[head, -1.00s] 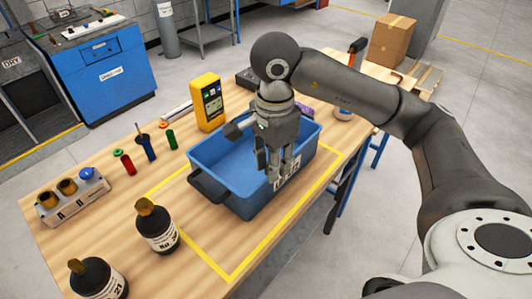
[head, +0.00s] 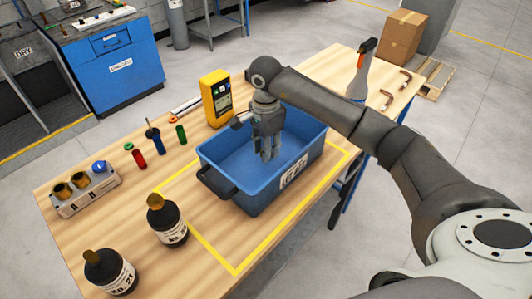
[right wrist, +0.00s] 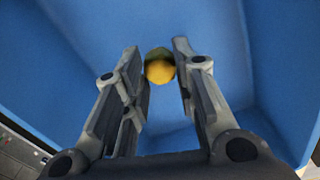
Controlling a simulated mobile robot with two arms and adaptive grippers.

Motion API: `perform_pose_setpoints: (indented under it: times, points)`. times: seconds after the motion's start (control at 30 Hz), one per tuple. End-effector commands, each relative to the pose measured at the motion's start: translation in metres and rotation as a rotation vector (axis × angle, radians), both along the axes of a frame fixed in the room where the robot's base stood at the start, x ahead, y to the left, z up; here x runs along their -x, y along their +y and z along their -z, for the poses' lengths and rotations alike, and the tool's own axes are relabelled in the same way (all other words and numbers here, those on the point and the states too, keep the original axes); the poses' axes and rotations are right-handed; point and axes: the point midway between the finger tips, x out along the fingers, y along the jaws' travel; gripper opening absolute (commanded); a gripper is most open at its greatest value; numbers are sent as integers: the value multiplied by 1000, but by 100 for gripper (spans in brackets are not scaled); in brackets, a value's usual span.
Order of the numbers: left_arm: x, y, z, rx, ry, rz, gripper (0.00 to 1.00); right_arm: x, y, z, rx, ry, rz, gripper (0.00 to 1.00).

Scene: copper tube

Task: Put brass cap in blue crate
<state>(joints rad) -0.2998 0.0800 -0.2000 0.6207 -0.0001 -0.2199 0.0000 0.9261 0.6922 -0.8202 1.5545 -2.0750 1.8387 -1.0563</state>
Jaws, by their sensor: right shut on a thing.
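The blue crate (head: 232,203) stands on the wooden table inside a yellow taped outline, with a white label on its near right side. My right gripper (head: 267,156) points down into the crate, its fingers below the rim level in the head view. In the right wrist view my right gripper (right wrist: 160,58) is shut on the brass cap (right wrist: 159,66), a small yellow rounded piece between the fingertips. Blue crate walls (right wrist: 60,70) surround it there. The cap is hidden in the head view. My left gripper is not in view.
Two dark bottles (head: 173,228) with brass-coloured tops stand left of the crate. A grey holder (head: 90,195) with brass pieces and a blue one is at the table's left. Behind the crate are a yellow meter (head: 215,98) and small coloured tubes (head: 153,140).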

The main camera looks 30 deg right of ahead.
Motion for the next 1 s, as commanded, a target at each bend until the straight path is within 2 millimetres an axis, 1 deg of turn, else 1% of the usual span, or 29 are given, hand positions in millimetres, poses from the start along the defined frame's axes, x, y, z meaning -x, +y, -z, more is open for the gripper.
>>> perform_pose_setpoints:
  times: [0.1,0.2,0.3,0.57,0.67,0.7,0.83,1.0]
  points:
    - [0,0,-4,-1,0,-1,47,-4,0,8,-1,4,-1,10]
    - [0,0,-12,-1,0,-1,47,-2,0,22,0,7,0,10]
    - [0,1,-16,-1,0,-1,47,-3,-1,33,-1,4,0,10]
    - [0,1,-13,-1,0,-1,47,-4,-1,37,0,0,0,10]
    - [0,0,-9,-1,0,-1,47,-4,-1,41,1,0,0,10]
    - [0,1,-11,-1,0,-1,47,-4,-1,39,0,0,0,30]
    - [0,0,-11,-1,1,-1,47,-4,-1,39,0,1,0,47]
    - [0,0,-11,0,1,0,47,-4,-1,38,0,1,0,48]
